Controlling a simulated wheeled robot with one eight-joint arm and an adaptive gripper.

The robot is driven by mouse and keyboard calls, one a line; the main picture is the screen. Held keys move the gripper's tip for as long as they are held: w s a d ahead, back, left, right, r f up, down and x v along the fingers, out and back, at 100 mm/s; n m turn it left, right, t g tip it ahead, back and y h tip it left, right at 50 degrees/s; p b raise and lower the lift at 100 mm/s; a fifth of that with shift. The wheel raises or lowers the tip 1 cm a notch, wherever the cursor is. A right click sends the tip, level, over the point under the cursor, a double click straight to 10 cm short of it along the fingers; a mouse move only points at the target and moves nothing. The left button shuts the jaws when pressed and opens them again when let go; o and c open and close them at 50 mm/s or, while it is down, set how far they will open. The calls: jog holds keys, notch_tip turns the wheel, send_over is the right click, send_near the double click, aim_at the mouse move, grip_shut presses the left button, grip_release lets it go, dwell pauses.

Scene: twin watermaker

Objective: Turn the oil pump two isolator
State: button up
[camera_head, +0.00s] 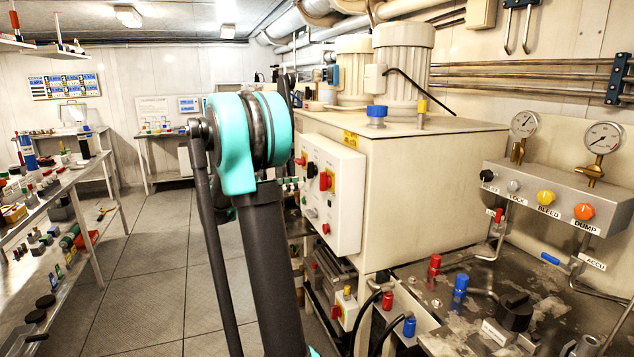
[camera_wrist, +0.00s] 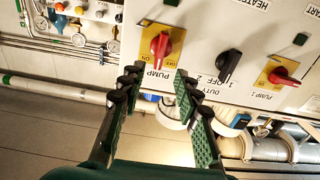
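The wrist view shows a panel upside down. A red isolator handle on a yellow plate (camera_wrist: 161,45), marked ON and OFF, sits above a label reading PUMP; its number is hidden or unclear. The handle's long axis runs nearly up and down in the picture. My gripper (camera_wrist: 158,76) is open and empty, its dark green fingers spread below the handle to either side, apparently short of it. A second red isolator (camera_wrist: 284,76), labelled PUMP 1, is at the right.
A black DUTY selector (camera_wrist: 229,65) stands between the two isolators. Pipes and valves lie beyond the panel. In the head view, a bench with gauges and knobs (camera_head: 547,197) is at right, shelves (camera_head: 60,220) at left, and clear floor (camera_head: 150,270) between.

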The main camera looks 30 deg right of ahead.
aim_at(320, 180)
jog(key=x, duration=0.8)
jog(key=shift+d, duration=0.3)
jog(key=shift+c, duration=0.4)
grip_shut()
